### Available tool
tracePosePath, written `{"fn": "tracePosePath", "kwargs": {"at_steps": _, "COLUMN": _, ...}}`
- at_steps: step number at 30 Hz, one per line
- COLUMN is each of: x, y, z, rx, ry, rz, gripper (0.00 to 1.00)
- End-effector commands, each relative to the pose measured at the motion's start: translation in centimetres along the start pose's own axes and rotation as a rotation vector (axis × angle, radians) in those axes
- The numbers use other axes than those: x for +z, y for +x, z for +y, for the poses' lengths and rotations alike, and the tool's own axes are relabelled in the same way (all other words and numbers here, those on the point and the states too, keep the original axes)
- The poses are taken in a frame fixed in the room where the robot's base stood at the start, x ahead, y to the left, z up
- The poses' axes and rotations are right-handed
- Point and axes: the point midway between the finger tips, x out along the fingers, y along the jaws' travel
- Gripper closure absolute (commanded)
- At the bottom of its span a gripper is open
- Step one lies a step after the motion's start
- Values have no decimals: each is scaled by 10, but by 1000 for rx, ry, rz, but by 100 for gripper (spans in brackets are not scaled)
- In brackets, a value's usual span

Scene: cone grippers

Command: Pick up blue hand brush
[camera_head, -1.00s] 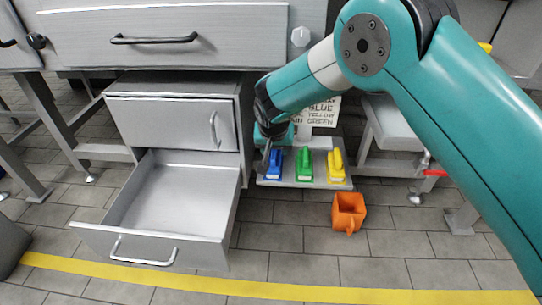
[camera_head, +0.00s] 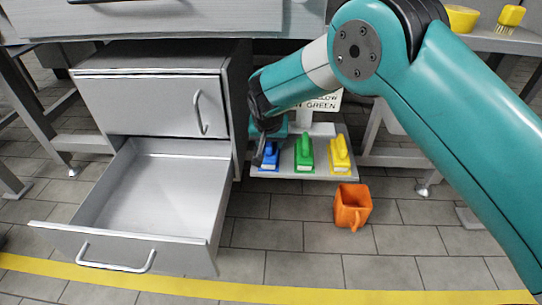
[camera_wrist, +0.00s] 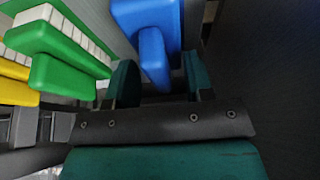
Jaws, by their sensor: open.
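The blue hand brush (camera_head: 270,154) lies at the left end of a low grey shelf (camera_head: 312,176), beside the cabinet. My gripper (camera_head: 265,147) is at its left side and partly covers it in the head view. In the wrist view the blue hand brush (camera_wrist: 147,30) is straight ahead, its handle pointing toward my open gripper (camera_wrist: 162,82). The handle end appears between the two teal fingers or just short of them; the exact depth is hard to tell. No finger visibly grips it.
A green brush (camera_head: 304,153) and a yellow brush (camera_head: 340,156) stand to the right on the shelf. An orange jug (camera_head: 352,207) is on the floor. An open, empty drawer (camera_head: 160,190) juts out at left. The cabinet side (camera_head: 238,110) is close to my gripper.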

Motion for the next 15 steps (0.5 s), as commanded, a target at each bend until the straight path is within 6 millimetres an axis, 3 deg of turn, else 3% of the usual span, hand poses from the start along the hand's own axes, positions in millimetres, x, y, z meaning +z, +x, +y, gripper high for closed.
{"fn": "tracePosePath", "kwargs": {"at_steps": 7, "x": 0, "y": 1, "z": -1, "rx": -1, "ry": 0, "rz": 1, "gripper": 52}}
{"fn": "tracePosePath", "kwargs": {"at_steps": 13, "x": 0, "y": 1, "z": 0, "rx": -1, "ry": 0, "rz": 1, "gripper": 98}}
{"fn": "tracePosePath", "kwargs": {"at_steps": 15, "x": 0, "y": 1, "z": 0, "rx": -1, "ry": 0, "rz": 1, "gripper": 100}}
